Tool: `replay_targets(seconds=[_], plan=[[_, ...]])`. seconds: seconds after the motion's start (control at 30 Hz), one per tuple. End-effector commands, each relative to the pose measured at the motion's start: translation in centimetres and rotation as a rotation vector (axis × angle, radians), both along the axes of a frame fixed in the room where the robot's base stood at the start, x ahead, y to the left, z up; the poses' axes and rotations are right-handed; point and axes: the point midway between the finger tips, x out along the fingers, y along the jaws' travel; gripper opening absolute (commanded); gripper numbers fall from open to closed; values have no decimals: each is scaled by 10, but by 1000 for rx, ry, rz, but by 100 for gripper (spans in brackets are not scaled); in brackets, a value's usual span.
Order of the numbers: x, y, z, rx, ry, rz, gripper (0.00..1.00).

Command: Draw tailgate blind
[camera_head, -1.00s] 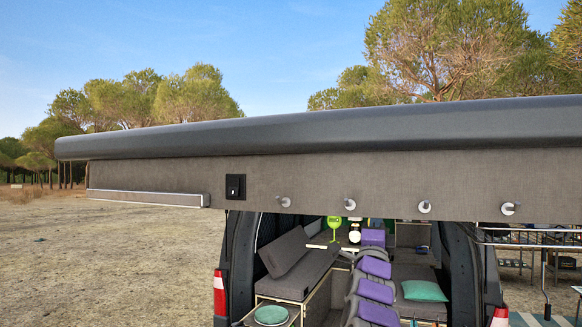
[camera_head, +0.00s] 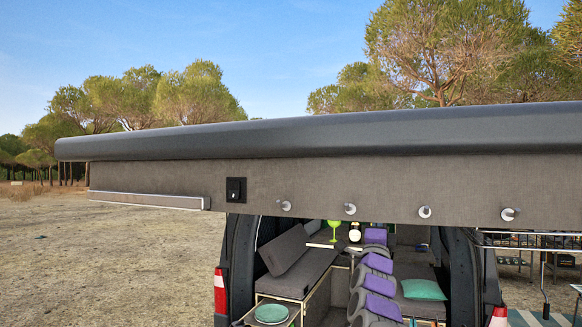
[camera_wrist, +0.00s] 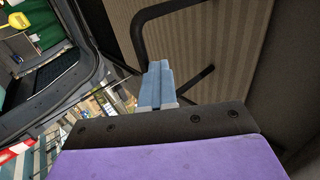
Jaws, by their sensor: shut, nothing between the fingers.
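The raised tailgate (camera_head: 330,133) spans the head view, with a grey panel below its dark edge. A grey strip with a silver lower edge (camera_head: 150,200) lies along the panel's left end; I cannot tell whether it is the blind. In the wrist view my gripper (camera_wrist: 160,70) shows as pale blue fingers, shut and empty. Beyond it is a ribbed beige surface (camera_wrist: 220,45) with a dark curved bar (camera_wrist: 139,35) beside the fingertips; I cannot tell whether they touch. My gripper is hidden in the head view.
The panel carries a black latch box (camera_head: 236,190) and several light pegs (camera_head: 424,212). Inside the van are a grey cushioned bench (camera_head: 292,277), a green cup (camera_head: 334,228), a teal cushion (camera_head: 423,290) and a teal plate (camera_head: 271,314). Open ground lies left.

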Motion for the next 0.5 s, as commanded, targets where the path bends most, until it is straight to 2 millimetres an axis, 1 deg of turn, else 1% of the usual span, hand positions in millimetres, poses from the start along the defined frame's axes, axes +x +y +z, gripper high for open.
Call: replay_targets(seconds=[0.03, 0.13, 0.3, 0.5], plan=[[5, -3, -4, 3, 9, -1, 0], [11, -4, -2, 3, 5, 1, 0], [23, -7, -5, 4, 10, 2, 0], [31, -11, -3, 3, 7, 1, 0]])
